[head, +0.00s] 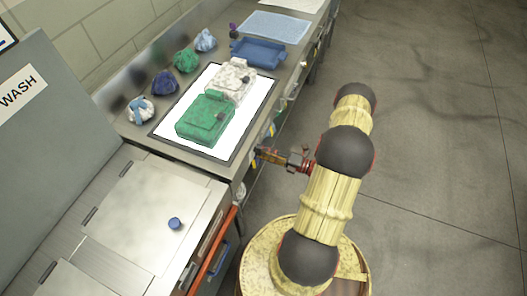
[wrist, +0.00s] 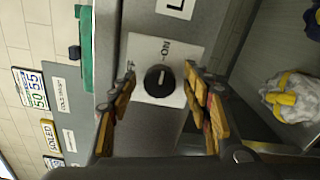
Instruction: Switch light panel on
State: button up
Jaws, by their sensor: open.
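The light panel (head: 164,131) is a flat white rectangle with a dark rim on the metal bench; its surface looks bright white. A green sling bag (head: 205,118) and a white patterned bag (head: 236,80) lie on it. In the wrist view a round black knob (wrist: 159,81) with a pale pointer line sits on a white plate (wrist: 140,50) with lettering that reads "ON". My gripper (wrist: 160,72) is open, with one wooden finger on each side of the knob. Contact cannot be told. In the head view my gripper (head: 262,154) is at the bench's front edge.
A metal counter (head: 130,215) with a blue knob (head: 174,223) is at lower left. Open floor (head: 440,130) lies right.

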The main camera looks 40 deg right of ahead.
jog(key=v, duration=1.1)
jog(key=shift+s+d, duration=0.15)
jog(key=shift+s, duration=0.25)
